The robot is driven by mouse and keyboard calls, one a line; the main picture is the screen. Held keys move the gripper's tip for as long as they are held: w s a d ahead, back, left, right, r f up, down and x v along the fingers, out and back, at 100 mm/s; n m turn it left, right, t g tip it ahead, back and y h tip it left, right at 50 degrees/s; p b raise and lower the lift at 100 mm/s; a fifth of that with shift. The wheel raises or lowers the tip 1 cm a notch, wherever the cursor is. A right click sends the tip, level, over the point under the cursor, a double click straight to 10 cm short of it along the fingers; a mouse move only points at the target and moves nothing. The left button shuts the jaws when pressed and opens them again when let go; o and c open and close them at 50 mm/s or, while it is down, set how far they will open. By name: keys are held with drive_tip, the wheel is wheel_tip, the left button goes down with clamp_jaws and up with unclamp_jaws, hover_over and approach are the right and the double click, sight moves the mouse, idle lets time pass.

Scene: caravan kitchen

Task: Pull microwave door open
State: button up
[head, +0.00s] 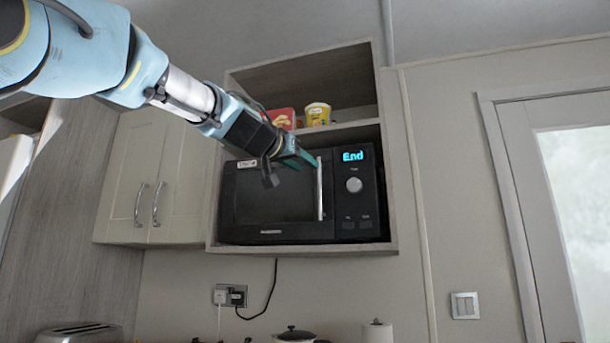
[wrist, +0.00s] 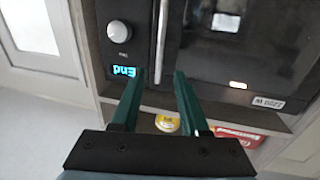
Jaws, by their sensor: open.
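The black microwave (head: 285,240) sits in an open wall shelf, and its door (head: 265,205) looks shut. The silver vertical handle (head: 319,195) is at the door's right side, beside the control panel with its lit "End" display (head: 353,156). My gripper (head: 308,160) is open in front of the handle's upper end. In the wrist view, which is upside down, the two green fingers (wrist: 158,74) are apart, and the handle (wrist: 161,45) appears between their tips. I cannot tell whether the fingers reach around it, and I see no clear contact.
A yellow tub (head: 318,114) and a red package (head: 281,117) stand on the shelf above the microwave. A closed cream cupboard (head: 150,180) is to the left. A kettle-like pot (head: 294,335) and a toaster (head: 80,333) stand below. A door (head: 560,200) is at right.

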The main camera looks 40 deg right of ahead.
sight(319, 174)
drive_tip(key=p+x, duration=0.3)
drive_tip(key=x, duration=0.4)
drive_tip(key=shift+w+d+r, duration=0.1)
drive_tip(key=shift+d, duration=0.15)
drive_tip(key=shift+w+d+p, duration=0.25)
drive_tip(key=shift+d+p, duration=0.1)
drive_tip(key=shift+d, duration=0.3)
drive_tip(key=shift+c, duration=0.2)
clamp_jaws()
